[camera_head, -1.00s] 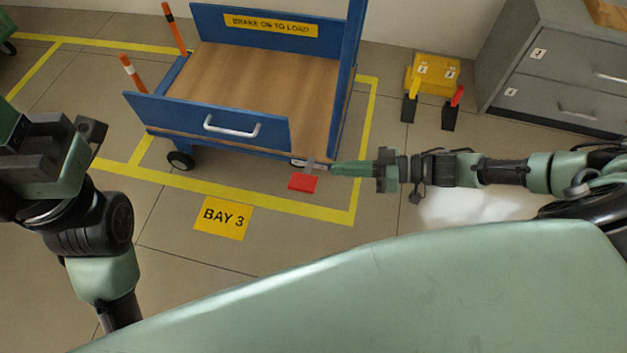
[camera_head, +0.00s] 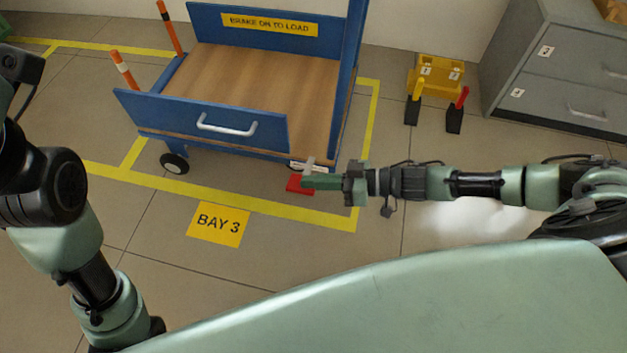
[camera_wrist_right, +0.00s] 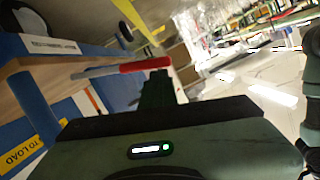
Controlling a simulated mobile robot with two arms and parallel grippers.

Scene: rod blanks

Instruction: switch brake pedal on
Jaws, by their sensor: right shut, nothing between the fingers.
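The red brake pedal (camera_head: 296,184) is at the lower front edge of the blue cart (camera_head: 245,134), near its right corner. It also shows in the right wrist view (camera_wrist_right: 145,65), on a grey arm just past my fingers. My right gripper (camera_head: 304,182) is shut and empty. In the head view its fingertips overlap the right part of the pedal; I cannot tell if they touch it. My left arm is at the left edge, and its fingers are out of the picture.
Yellow floor lines (camera_head: 368,130) surround the cart, with a BAY 3 sign (camera_head: 218,223) in front. Orange posts (camera_head: 124,70) stand at the cart's left. The floor in front is clear.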

